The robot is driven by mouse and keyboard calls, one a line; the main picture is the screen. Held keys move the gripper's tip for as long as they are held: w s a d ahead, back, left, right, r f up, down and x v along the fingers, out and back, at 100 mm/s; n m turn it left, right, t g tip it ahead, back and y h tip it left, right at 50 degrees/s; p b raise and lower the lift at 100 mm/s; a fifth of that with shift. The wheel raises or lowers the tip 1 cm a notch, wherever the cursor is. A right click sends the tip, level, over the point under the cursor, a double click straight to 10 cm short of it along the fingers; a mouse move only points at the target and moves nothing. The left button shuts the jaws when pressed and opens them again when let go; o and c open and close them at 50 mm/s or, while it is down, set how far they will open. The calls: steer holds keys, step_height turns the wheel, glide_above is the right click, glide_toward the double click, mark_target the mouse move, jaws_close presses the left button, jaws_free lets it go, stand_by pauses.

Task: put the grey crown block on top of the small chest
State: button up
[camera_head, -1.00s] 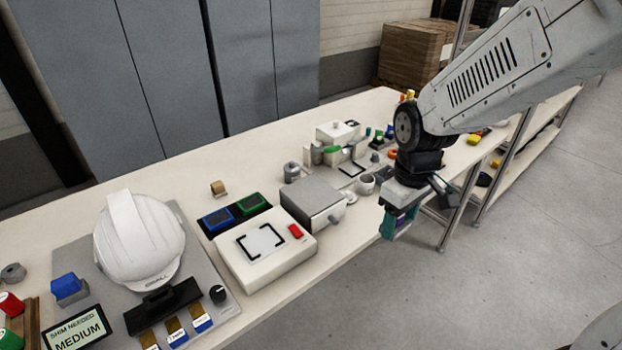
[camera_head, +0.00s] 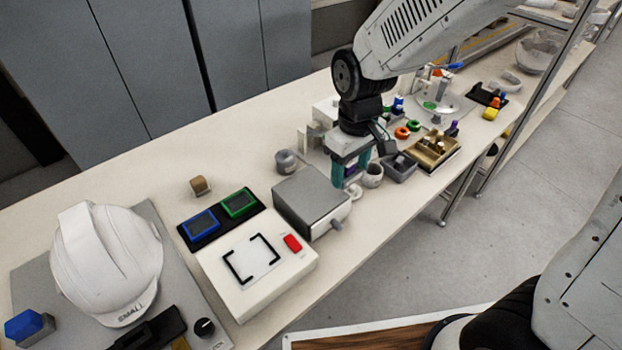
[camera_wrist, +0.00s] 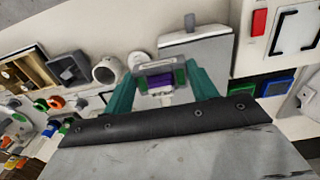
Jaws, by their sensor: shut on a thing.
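The small chest (camera_head: 306,197) is a grey box with a flat bare top and a knob on its front. It stands on the bench, and in the wrist view it shows just right of my fingers (camera_wrist: 205,54). My gripper (camera_head: 352,172) points down to the right of the chest, over the bench. In the wrist view its teal fingers are shut on the grey crown block (camera_wrist: 158,68), a small grey piece with purple and green showing in it. In the head view the fingers mostly hide the block. I cannot tell its exact height above the bench.
A white device with a red button (camera_head: 258,262) stands left of the chest. A grey cylinder (camera_head: 287,162) is behind it. A white cup (camera_head: 373,175), a grey tray (camera_head: 399,167) and a wooden compartment tray (camera_head: 433,150) stand right of my gripper.

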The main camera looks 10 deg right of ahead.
glide_above(312, 193)
steer(key=shift+f, duration=2.1)
steer(key=shift+f, duration=0.15)
steer(key=o, duration=1)
